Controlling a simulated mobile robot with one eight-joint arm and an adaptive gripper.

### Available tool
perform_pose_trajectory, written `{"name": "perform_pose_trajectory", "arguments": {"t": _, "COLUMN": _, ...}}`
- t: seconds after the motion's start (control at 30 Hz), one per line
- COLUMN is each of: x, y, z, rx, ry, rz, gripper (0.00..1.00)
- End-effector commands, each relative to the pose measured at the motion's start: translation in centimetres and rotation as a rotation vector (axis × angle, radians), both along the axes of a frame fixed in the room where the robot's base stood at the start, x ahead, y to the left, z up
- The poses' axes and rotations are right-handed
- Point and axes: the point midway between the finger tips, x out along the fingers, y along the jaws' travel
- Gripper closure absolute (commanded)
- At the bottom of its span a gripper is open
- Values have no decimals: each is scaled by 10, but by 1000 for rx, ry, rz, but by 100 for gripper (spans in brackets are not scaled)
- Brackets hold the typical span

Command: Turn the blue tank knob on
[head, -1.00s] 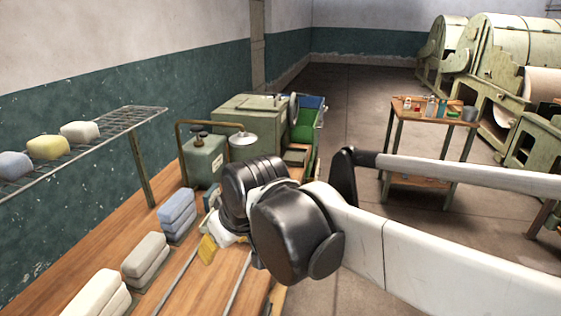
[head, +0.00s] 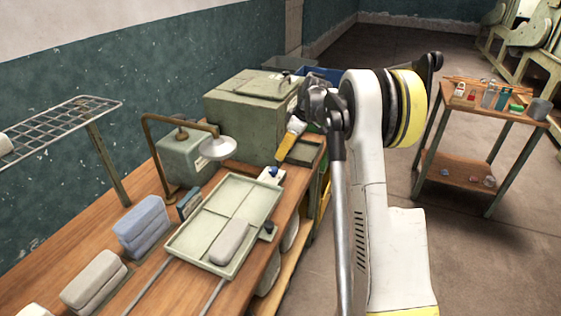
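A small blue knob (head: 274,171) sits on a pale block at the right rear corner of the pale green tray (head: 178,247) on the bench. Its on or off position is too small to tell. My gripper (head: 286,150) is behind and just above the blue knob, with a yellow and white finger pointing down toward the bench. It looks apart from the knob. The rest of the gripper is partly hidden by my arm, so its opening is unclear. A green metal tank (head: 190,158) with a bent brown pipe stands left of the knob.
A dark knob (head: 268,228) is on the tray's right side, and a grey block (head: 230,241) lies in the tray. A large green box (head: 245,112) stands behind. Stacked blue blocks (head: 142,226) are on the left. A side table (head: 488,102) stands right, with open floor between.

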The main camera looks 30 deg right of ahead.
Motion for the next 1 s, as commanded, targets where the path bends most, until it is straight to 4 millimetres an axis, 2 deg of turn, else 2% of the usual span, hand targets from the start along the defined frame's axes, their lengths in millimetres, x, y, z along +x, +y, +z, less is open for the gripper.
{"name": "perform_pose_trajectory", "arguments": {"t": 0.17, "x": 7, "y": 4, "z": -22, "rx": 0, "ry": 0, "rz": 4, "gripper": 44}}
{"name": "perform_pose_trajectory", "arguments": {"t": 0.4, "x": 21, "y": 16, "z": -67, "rx": 1, "ry": 0, "rz": 4, "gripper": 44}}
{"name": "perform_pose_trajectory", "arguments": {"t": 0.6, "x": 30, "y": 22, "z": -93, "rx": 0, "ry": 0, "rz": 2, "gripper": 44}}
{"name": "perform_pose_trajectory", "arguments": {"t": 0.73, "x": 32, "y": 24, "z": -99, "rx": 0, "ry": 0, "rz": 1, "gripper": 44}}
{"name": "perform_pose_trajectory", "arguments": {"t": 1.0, "x": 33, "y": 25, "z": -100, "rx": 0, "ry": 0, "rz": 1, "gripper": 44}}
